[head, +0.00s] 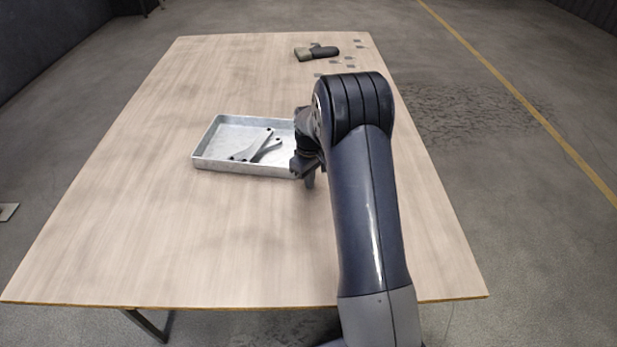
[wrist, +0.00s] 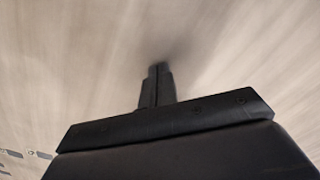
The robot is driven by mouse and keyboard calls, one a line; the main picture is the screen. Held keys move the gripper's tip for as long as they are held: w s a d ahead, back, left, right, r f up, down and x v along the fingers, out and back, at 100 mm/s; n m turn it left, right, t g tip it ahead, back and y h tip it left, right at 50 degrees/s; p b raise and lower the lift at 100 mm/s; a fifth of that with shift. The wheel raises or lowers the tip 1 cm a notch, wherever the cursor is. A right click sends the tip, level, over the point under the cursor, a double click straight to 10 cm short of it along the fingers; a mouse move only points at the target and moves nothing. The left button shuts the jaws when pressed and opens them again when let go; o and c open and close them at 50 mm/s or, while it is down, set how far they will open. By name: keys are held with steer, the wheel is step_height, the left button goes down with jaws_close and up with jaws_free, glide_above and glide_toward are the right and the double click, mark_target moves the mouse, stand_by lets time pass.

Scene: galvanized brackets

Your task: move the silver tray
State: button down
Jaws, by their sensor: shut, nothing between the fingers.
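The silver tray (head: 215,165) is a shallow, galvanized rectangular tray lying flat on the wooden table, left of my arm in the head view. Grey metal brackets (head: 255,146) lie inside it. My gripper (head: 309,182) is at the tray's near right corner in the head view, and my arm hides the tray's right end. I cannot tell whether it touches the tray. In the wrist view my gripper (wrist: 157,72) is shut with its fingers together and empty, over bare tabletop. The tray does not show in the wrist view.
The wooden table (head: 150,240) is clear to the left and in front of the tray. A dark brush-like object (head: 318,52) lies at the far edge, with several small grey pieces (head: 349,62) near it. Small grey pieces (wrist: 28,154) also show at the wrist view's lower left.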

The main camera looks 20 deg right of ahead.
steer(key=shift+s+d+r, duration=0.2)
steer(key=shift+r, duration=0.35)
steer(key=shift+s+d+r, duration=0.2)
steer(key=shift+r, duration=0.3)
step_height(320, 180, up, 8)
steer(key=shift+w+a+p, duration=0.2)
steer(key=shift+a+p, duration=0.05)
steer(key=shift+p, duration=0.1)
steer(key=shift+f, duration=0.1)
